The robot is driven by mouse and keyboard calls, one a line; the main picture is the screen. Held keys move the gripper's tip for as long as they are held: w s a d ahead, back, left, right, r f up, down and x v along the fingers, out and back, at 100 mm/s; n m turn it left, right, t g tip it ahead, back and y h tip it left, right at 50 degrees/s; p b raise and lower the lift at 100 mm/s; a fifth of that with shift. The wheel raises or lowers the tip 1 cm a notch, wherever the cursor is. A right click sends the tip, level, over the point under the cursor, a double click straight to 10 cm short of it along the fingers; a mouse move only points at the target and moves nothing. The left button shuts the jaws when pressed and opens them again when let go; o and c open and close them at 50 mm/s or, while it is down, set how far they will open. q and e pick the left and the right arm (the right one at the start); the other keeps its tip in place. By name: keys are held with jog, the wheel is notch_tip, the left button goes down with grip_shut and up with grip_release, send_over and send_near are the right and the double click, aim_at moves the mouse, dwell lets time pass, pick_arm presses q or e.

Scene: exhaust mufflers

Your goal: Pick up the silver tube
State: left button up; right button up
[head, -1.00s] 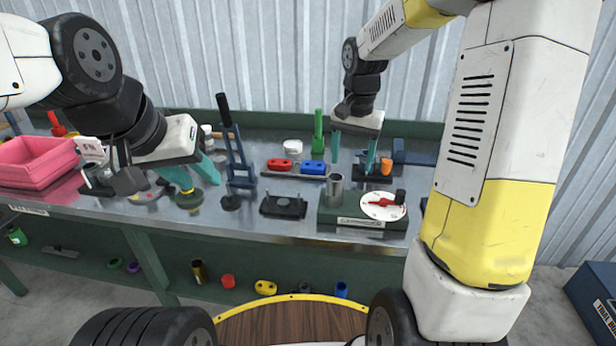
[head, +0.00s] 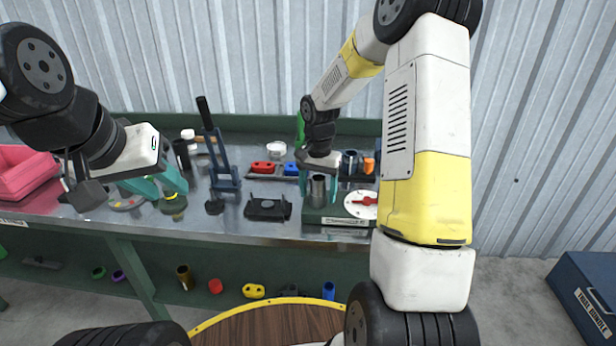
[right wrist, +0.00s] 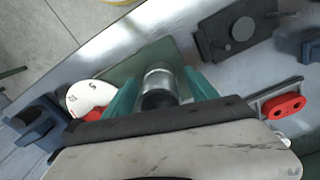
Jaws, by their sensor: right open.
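The silver tube (head: 318,188) stands upright on a green dial gauge block on the bench. My right gripper (head: 319,190) is open, with one teal finger on each side of the tube. In the right wrist view the tube (right wrist: 158,84) shows between the two fingers (right wrist: 160,94), with gaps visible beside it. My left gripper (head: 158,190) appears open and empty, above the left part of the bench near a dark green, yellow-topped piece (head: 173,204).
The white dial with a red pointer (head: 362,204) sits right of the tube. A black fixture (head: 268,208) and a blue press (head: 222,178) stand to the left. Red (head: 263,167) and blue blocks lie behind. A pink bin (head: 24,175) is far left.

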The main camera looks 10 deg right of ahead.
grip_shut()
dwell(0.3)
